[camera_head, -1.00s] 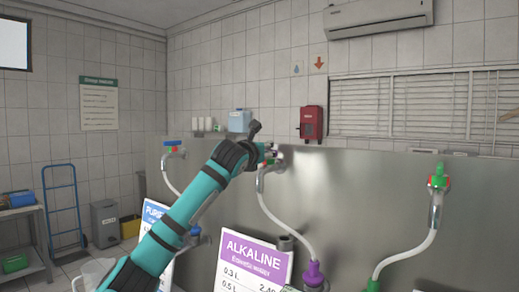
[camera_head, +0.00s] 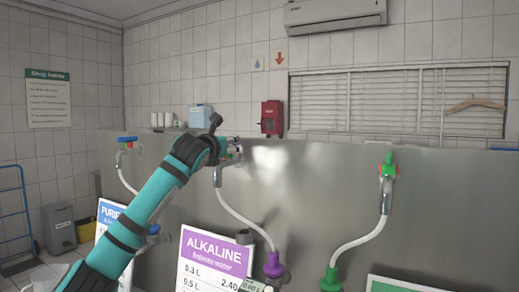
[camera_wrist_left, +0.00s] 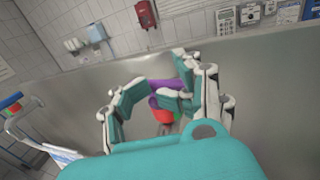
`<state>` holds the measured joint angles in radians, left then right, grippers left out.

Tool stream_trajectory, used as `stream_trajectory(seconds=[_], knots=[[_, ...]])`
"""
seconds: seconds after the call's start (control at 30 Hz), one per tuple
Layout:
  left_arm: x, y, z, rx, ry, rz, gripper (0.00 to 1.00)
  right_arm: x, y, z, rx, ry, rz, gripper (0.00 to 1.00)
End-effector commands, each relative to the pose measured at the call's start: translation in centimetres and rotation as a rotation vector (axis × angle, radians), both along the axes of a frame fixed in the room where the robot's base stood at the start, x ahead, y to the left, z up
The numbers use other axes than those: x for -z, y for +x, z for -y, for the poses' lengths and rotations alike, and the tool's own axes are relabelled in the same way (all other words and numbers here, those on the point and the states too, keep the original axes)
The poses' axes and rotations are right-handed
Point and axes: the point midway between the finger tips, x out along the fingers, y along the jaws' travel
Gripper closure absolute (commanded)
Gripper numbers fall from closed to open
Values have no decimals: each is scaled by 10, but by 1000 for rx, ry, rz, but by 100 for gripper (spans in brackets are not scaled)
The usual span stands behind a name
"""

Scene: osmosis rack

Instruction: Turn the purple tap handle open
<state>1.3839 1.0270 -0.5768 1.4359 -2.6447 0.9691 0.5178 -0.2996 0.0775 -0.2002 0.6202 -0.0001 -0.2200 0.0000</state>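The purple tap handle (camera_wrist_left: 152,86) shows between the fingers in the left wrist view, with a red collar (camera_wrist_left: 165,116) and a little green below it. My left gripper (camera_wrist_left: 153,91) is around the handle, its fingers partly curled but apart; a right-hand finger covers part of the handle. I cannot tell whether any finger touches it. In the head view my left gripper (camera_head: 232,150) is at the top of the middle tap (camera_head: 218,177) and hides the handle. That tap's hose ends in a purple fitting (camera_head: 274,264). My right gripper is not in view.
A green-handled tap (camera_head: 389,167) stands to the right and a blue-handled tap (camera_head: 127,140) to the left. An ALKALINE sign (camera_head: 212,262) is in front below. The steel panel (camera_head: 320,190) is behind the taps; space between the middle and right taps is clear.

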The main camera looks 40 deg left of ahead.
Motion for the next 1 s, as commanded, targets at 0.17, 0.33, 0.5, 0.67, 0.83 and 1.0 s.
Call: stream_trajectory(seconds=[0.17, 0.33, 0.5, 0.67, 0.83, 1.0], knots=[[7, 3, 21, 17, -2, -8, 64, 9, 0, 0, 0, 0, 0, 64], [6, 2, 32, 16, -2, -7, 64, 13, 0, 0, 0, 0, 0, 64], [4, 0, 43, 14, -1, -4, 64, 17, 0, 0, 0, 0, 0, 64], [3, -1, 53, 12, -1, -3, 64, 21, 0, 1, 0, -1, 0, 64], [3, -2, 65, 10, 0, -3, 64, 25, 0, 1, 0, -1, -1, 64], [3, -4, 75, 8, -2, -1, 64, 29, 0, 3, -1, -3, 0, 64]])
